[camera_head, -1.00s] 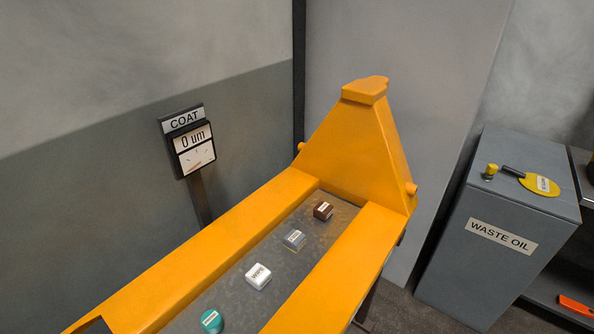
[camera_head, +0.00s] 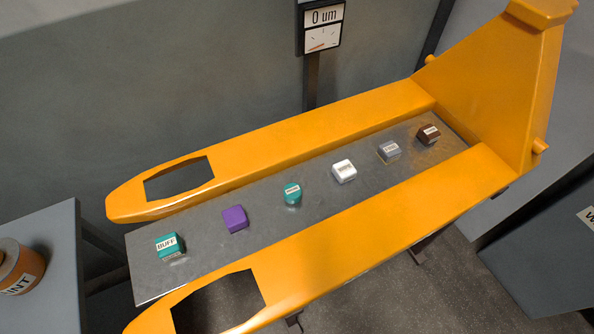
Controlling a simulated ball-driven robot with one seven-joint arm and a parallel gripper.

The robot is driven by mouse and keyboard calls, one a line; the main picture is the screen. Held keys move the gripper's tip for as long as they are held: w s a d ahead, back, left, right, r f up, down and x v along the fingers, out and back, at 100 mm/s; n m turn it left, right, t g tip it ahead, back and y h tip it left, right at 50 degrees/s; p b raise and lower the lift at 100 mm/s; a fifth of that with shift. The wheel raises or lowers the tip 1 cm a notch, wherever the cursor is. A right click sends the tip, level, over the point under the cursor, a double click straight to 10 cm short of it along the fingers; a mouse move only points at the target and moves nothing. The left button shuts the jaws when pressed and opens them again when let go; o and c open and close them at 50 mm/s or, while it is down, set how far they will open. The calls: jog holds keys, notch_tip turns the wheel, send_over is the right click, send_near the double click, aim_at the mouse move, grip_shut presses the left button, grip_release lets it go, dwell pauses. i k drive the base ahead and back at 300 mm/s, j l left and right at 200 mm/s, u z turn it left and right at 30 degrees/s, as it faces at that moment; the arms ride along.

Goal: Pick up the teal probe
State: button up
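A small round teal piece with a white label (camera_head: 292,195) sits upright on the grey metal plate (camera_head: 205,281) between the two orange forks. Its label is too small to read for certain; it looks like the teal probe. A teal block labelled BUFF (camera_head: 168,247) stands at the plate's left end. My gripper is not in view.
A purple block (camera_head: 235,219), a white block (camera_head: 344,171), a grey block (camera_head: 389,150) and a brown block (camera_head: 429,133) share the plate. Orange forks (camera_head: 300,127) flank it. A meter reading 0 um (camera_head: 322,27) stands behind. A grey table (camera_head: 40,242) holds an orange can (camera_head: 17,268).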

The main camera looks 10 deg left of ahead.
aim_at(292, 192)
jog(key=i+l+u, duration=0.1)
jog(key=i+l, duration=0.15)
jog(key=i+l+u, duration=0.1)
jog(key=i+l, duration=0.15)
jog(key=l, duration=0.25)
jog(key=i+l, duration=0.2)
jog(key=l, duration=0.2)
jog(key=u, duration=2.1)
